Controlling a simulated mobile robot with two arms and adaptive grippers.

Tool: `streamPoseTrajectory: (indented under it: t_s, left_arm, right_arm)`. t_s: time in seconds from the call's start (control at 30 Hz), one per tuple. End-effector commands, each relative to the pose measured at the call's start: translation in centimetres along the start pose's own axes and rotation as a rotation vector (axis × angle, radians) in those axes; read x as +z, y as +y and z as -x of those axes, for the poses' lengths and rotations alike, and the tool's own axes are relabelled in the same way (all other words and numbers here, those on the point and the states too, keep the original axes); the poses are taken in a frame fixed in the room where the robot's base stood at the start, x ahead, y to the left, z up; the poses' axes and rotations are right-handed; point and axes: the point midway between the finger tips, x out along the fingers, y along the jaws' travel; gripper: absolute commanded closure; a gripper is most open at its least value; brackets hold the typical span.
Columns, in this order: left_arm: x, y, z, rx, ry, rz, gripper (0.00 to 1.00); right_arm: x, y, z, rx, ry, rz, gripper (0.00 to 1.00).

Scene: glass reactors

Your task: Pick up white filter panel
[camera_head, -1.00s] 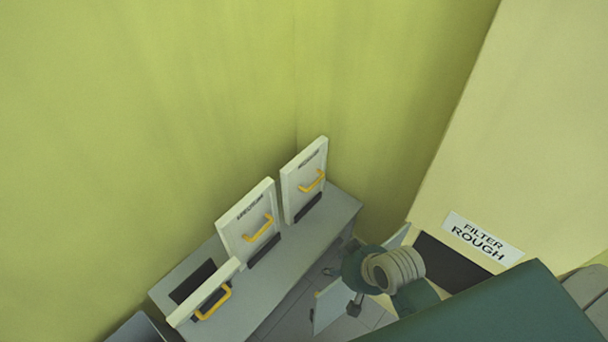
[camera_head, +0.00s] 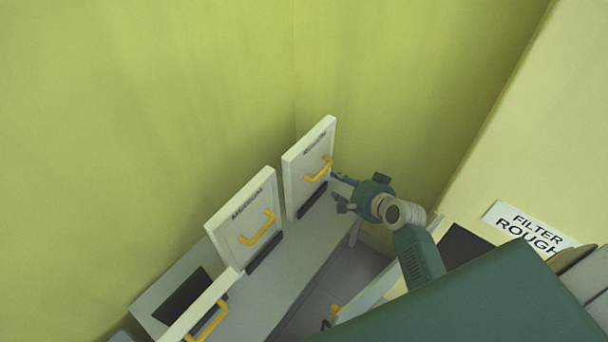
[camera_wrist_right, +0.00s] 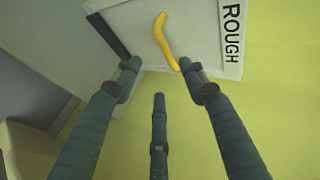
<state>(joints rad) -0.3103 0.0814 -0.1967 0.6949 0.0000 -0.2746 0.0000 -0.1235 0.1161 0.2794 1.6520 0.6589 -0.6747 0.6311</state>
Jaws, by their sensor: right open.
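Three white filter panels with yellow handles stand in a row on a grey bench: the far one (camera_head: 307,165), the middle one (camera_head: 245,220) and the near one (camera_head: 200,308), cut by the lower edge. My right gripper (camera_head: 340,192) is open and empty, just right of the far panel and its handle (camera_head: 319,169). In the right wrist view, the open fingers (camera_wrist_right: 160,75) point at a white panel (camera_wrist_right: 195,35) marked "ROUGH". Its yellow handle (camera_wrist_right: 163,42) lies just beyond the fingertips, with no clear contact. The left gripper is not in view.
The bench (camera_head: 290,285) has an empty dark slot (camera_head: 183,295) beside the near panel. Green walls close in behind. A pale cabinet (camera_head: 530,130) labelled "FILTER ROUGH" (camera_head: 528,230) stands at the right, with a dark opening (camera_head: 463,247) below.

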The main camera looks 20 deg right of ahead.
Motion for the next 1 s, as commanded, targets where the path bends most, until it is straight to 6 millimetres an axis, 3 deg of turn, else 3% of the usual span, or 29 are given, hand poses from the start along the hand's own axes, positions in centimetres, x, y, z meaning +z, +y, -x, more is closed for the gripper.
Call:
streamPoseTrajectory:
  t_s: [0.03,0.17,0.4,0.63,0.9,1.0]
  left_arm:
    - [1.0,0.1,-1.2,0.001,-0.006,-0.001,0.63]
    - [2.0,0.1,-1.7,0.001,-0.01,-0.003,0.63]
    - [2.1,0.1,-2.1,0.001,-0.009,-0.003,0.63]
    - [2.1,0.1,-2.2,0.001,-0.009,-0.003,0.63]
    - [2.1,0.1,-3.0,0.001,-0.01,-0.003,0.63]
    - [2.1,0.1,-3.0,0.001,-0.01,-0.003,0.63]
  right_arm:
    - [-0.5,0.6,-0.8,-0.01,0.013,-0.031,0.58]
    - [-1.2,0.5,-1.9,-0.025,0.03,-0.071,0.58]
    - [-1.4,0.3,-5.6,-0.026,0.031,-0.071,0.58]
    - [-1.4,0.2,-7.3,-0.025,0.03,-0.07,0.58]
    - [-1.5,-0.1,-11.1,-0.024,0.029,-0.068,0.58]
    - [-1.6,-0.1,-11.7,-0.025,0.03,-0.069,0.58]
